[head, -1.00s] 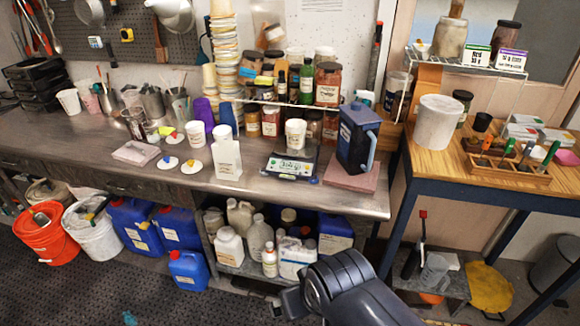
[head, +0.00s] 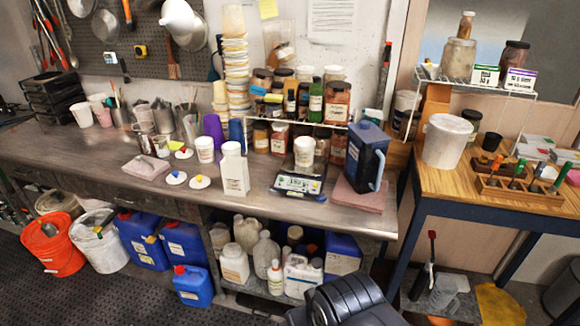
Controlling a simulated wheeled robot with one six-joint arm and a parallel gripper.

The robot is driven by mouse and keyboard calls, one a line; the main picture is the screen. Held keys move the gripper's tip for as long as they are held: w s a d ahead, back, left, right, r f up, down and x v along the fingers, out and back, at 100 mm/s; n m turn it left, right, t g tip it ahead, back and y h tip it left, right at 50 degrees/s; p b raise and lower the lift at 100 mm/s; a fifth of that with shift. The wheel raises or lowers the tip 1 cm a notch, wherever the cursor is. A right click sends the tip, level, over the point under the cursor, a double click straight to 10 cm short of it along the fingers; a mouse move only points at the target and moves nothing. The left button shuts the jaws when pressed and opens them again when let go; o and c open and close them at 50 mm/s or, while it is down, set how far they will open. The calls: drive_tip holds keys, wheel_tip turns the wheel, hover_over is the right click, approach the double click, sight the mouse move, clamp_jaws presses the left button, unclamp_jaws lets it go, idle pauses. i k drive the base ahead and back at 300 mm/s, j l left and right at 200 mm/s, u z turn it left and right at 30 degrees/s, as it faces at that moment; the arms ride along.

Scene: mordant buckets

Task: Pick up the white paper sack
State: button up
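I cannot make out a white paper sack for certain in the head view. White things that show include a large round white tub (head: 447,141) on the wooden table at the right and a flat-sided white bottle (head: 234,172) standing on the steel bench. A dark part of my arm shows at the bottom edge, right of the middle. My gripper's fingers are not in view.
The steel bench (head: 70,150) holds a scale (head: 299,184), a blue jug (head: 362,150), cups and jars. Below are an orange bucket (head: 50,248), a white bucket (head: 97,240), blue canisters (head: 140,238) and white jugs. The dark mat (head: 110,300) in front is clear.

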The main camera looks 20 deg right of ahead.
sight(234, 175)
drive_tip(key=i+j+z, duration=0.15)
drive_tip(key=i+z, duration=0.15)
drive_tip(key=i, duration=0.25)
drive_tip(key=i+j+z, duration=0.35)
drive_tip(key=i, duration=0.15)
drive_tip(key=i+j+z, duration=0.3)
drive_tip(key=i, duration=0.2)
